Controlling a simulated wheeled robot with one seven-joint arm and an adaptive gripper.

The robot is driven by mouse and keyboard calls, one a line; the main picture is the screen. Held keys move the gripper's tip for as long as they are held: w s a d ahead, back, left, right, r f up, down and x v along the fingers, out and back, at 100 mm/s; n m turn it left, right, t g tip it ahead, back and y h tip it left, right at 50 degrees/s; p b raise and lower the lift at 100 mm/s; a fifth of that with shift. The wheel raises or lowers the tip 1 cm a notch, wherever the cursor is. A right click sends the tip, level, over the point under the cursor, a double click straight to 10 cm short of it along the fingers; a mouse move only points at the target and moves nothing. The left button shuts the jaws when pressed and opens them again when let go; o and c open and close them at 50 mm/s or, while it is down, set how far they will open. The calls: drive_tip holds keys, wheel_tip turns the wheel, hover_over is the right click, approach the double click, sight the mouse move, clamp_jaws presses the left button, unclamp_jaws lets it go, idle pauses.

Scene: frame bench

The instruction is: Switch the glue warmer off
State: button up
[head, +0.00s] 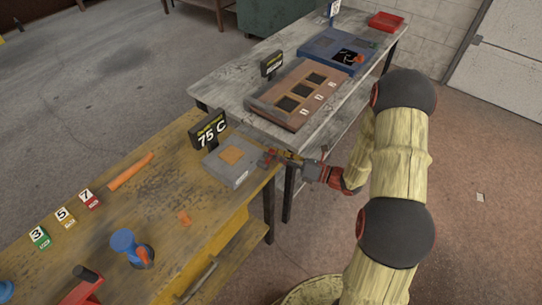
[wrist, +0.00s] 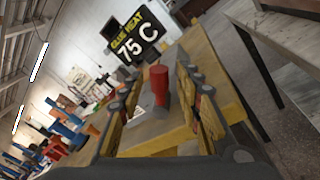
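The glue warmer (head: 232,162) is a grey box with an orange-brown patch on top, at the right end of the yellow wooden bench. A black sign (head: 209,131) behind it reads "75 C"; in the wrist view the sign (wrist: 134,38) reads "GLUE HEAT 75 C". My gripper (head: 280,157) is at the warmer's right side, over the bench end. In the wrist view my gripper (wrist: 160,108) is open, with its fingers apart to left and right. A red cylinder-like knob (wrist: 158,78) on the warmer shows between and beyond the fingers. Contact cannot be told.
A grey table (head: 225,88) behind holds a brown panel box (head: 298,92), a blue unit (head: 335,52) and a red tray (head: 385,21). On the yellow bench (head: 85,185) lie an orange tube (head: 130,171), numbered blocks (head: 64,217) and a blue-and-orange tool (head: 128,244).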

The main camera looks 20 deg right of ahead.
drive_tip(key=shift+w+a, duration=0.4)
drive_tip(key=shift+a, duration=0.05)
drive_tip(key=c, duration=0.3)
clamp_jaws()
